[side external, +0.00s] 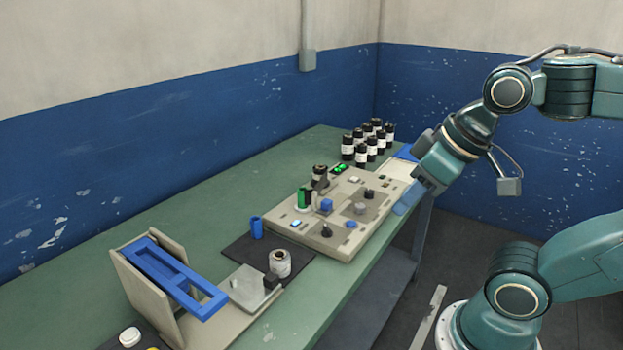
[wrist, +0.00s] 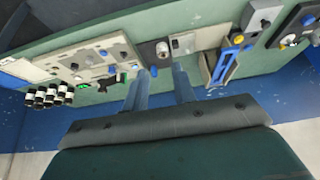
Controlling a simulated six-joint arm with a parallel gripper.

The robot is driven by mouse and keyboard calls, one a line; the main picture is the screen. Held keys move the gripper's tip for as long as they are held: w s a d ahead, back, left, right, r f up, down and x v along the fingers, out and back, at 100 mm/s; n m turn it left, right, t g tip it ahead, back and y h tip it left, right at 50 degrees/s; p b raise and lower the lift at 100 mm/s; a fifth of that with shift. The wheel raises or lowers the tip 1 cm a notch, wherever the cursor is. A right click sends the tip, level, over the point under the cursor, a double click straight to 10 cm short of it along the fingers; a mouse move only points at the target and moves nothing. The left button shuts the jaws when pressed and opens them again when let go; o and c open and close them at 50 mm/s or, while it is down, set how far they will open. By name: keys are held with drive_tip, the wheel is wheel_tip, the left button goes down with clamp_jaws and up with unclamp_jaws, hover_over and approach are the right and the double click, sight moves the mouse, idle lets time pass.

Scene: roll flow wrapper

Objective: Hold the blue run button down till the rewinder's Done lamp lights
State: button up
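The beige control panel (side external: 345,238) lies on the green bench and also shows in the wrist view (wrist: 122,42). It carries a blue cap (side external: 350,224) near its front edge and a blue block-like part (side external: 326,205) further in; I cannot tell which is the run button. A small pale-blue lit spot (side external: 296,223) is at its left end; I cannot read any Done label. My gripper (side external: 408,197) is to the right of the panel and above the bench edge, touching no button. In the wrist view my gripper (wrist: 161,82) has its fingers apart with nothing held between them.
Several dark bottles with white labels (side external: 361,156) stand behind the panel, near glowing green marks (side external: 340,169). A blue cylinder (side external: 257,227) and a metallic roll (side external: 280,263) stand left of it. A blue frame (side external: 170,272) on a beige stand is further left.

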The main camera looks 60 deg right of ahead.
clamp_jaws()
idle(1.4)
